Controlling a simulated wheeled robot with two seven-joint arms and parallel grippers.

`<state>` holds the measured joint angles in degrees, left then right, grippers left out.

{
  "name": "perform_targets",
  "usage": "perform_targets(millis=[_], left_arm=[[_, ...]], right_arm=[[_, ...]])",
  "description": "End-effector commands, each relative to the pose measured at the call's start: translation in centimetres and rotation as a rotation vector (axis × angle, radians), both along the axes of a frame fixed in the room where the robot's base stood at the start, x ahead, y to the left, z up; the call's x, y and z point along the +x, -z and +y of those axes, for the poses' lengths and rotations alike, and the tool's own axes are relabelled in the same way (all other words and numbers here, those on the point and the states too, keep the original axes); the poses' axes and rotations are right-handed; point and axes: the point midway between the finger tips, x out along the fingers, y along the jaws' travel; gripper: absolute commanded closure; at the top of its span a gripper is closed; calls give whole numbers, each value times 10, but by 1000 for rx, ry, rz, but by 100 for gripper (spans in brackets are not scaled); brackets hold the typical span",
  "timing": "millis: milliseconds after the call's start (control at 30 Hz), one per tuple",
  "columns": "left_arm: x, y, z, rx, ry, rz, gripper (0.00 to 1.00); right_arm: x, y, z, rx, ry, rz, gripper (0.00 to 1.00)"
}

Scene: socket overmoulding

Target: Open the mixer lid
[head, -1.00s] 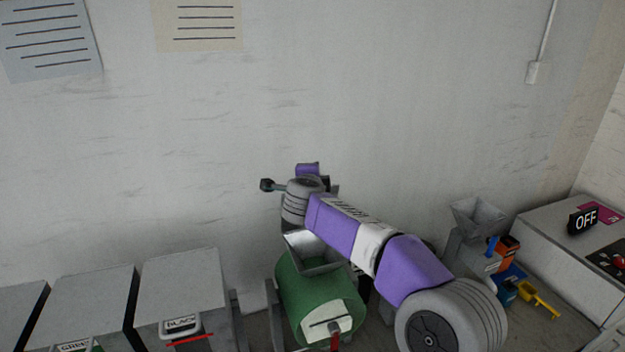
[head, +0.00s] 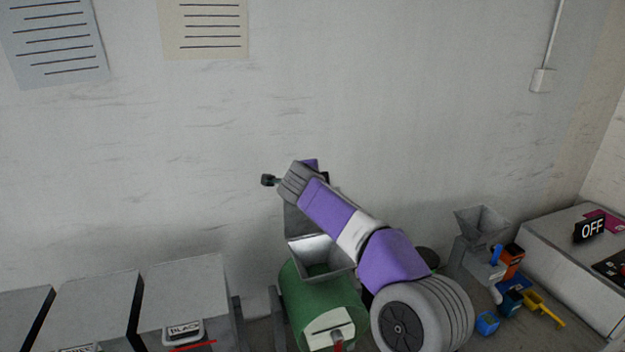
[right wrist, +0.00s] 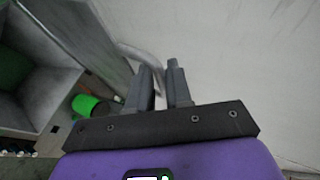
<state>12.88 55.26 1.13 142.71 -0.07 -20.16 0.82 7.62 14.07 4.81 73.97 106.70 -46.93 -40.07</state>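The mixer is a green drum (head: 318,300) with a grey hopper (head: 322,262) on top, in the lower middle of the head view. Its grey lid (head: 298,220) stands raised at the back of the hopper, partly hidden by my right arm. In the right wrist view the lid (right wrist: 85,35) is a grey panel to the left, with a pale curved handle (right wrist: 130,52) by the fingers. My left gripper is out of view.
Grey bins (head: 185,285) stand at the left, one labelled BLACK. A small hopper machine (head: 480,240) and blue and yellow items (head: 540,308) are at the right, beside a bench with an OFF sign (head: 589,230). The wall behind is close to my arm.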

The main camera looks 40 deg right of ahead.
Motion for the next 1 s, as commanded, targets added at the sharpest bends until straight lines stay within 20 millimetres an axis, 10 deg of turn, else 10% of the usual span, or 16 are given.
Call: perform_targets(millis=[1000], left_arm=[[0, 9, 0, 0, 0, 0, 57]], right_arm=[[-49, -32, 46, 1, 0, 2, 64]])
